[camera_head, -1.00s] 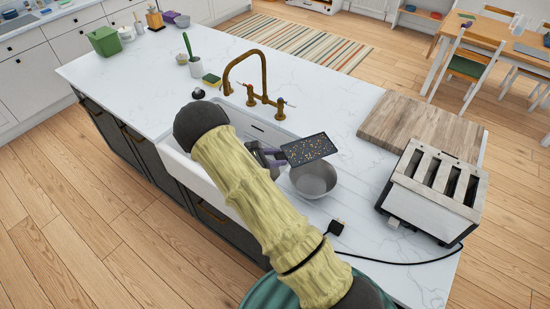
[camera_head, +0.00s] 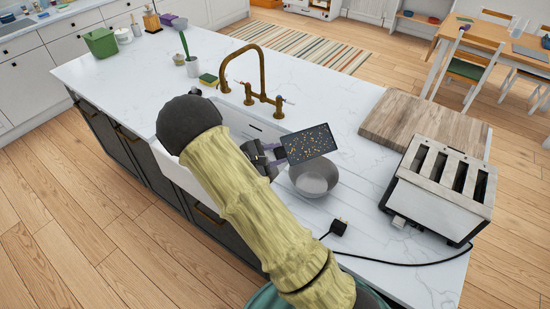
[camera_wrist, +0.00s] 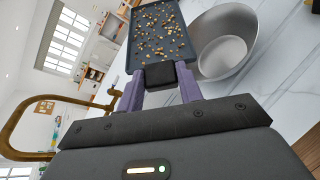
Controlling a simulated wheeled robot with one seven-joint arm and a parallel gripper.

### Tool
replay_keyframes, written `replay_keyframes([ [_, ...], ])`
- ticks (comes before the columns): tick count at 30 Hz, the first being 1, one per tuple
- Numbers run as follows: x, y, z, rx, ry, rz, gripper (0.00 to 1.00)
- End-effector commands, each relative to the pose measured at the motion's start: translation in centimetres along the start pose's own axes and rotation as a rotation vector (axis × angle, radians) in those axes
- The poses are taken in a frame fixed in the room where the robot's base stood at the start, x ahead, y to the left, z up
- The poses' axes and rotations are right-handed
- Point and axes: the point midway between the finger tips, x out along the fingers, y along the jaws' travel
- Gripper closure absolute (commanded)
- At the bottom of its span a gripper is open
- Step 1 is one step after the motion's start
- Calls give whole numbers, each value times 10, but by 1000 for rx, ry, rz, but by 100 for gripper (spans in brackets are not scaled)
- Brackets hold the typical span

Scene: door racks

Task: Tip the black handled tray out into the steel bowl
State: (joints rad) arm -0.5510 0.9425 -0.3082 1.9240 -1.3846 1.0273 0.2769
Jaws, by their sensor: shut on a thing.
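The black handled tray (camera_head: 310,144) holds many small tan and yellow bits spread over its floor. It also shows in the wrist view (camera_wrist: 160,50), with the bits still in it. My gripper (camera_head: 272,154) is shut on the tray's handle, its purple fingers on either side of it in the wrist view (camera_wrist: 161,80). The tray is tilted and held above the steel bowl's far left rim. The steel bowl (camera_head: 316,184) stands on the worktop and looks empty where I can see in. It also shows in the wrist view (camera_wrist: 224,58).
A wooden board (camera_head: 425,122) is behind. The sink (camera_head: 237,118) and brass tap (camera_head: 262,75) are to the left.

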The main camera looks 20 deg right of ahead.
Motion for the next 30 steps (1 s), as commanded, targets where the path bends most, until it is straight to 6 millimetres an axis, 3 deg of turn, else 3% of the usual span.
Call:
replay_keyframes([
  [30, 0, -16, 1, 322, -1, 133, 96],
])
